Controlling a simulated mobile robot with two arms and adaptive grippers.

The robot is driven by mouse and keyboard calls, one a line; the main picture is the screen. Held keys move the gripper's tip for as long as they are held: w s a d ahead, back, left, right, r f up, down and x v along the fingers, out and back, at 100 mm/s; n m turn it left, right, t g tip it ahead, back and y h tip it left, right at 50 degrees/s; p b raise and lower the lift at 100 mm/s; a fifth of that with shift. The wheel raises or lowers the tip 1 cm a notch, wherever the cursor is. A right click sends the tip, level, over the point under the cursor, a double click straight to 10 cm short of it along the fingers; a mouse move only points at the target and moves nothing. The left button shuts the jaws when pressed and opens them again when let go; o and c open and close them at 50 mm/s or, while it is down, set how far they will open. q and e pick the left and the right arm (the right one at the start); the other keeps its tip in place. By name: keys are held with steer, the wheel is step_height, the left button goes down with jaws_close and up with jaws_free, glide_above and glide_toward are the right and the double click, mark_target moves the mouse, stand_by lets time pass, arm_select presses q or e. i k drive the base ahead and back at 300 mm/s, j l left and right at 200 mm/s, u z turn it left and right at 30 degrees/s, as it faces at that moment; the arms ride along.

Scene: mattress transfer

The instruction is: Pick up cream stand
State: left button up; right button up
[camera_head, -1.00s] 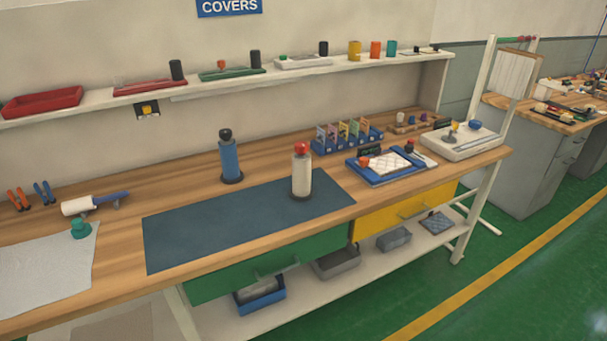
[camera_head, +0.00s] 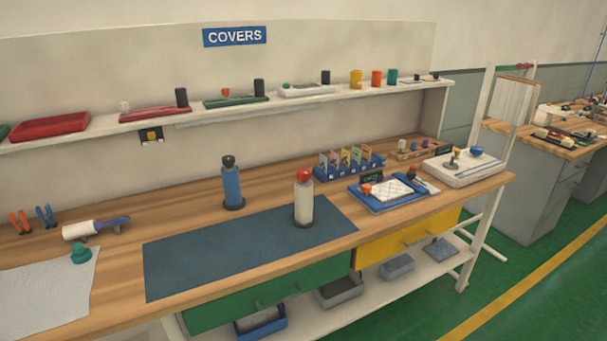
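A cream cylinder with a red knob and a dark round base, which looks like the cream stand (camera_head: 303,203), stands upright on the right part of the dark blue mat (camera_head: 220,255). A blue cylinder with a black knob, of similar shape, stands upright behind it (camera_head: 232,188) on the bare wood. Neither of my grippers shows in the head view.
The wooden bench (camera_head: 120,266) has a blue rack (camera_head: 348,163), a blue tray (camera_head: 376,203) and a white device (camera_head: 464,170) at right. A white roller (camera_head: 82,230) and pliers (camera_head: 45,216) lie at left. A shelf (camera_head: 200,111) runs above.

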mark_target(304, 218)
steer(key=i+l+u, duration=0.2)
steer(key=i+l, duration=0.15)
steer(key=i+l+u, duration=0.25)
steer(key=i+l, duration=0.2)
steer(key=i+l+u, duration=0.2)
steer(key=i+l, duration=0.2)
steer(key=i+l+u, duration=0.2)
steer(key=l, duration=0.5)
steer(key=k+l, duration=0.2)
steer(key=k, duration=0.15)
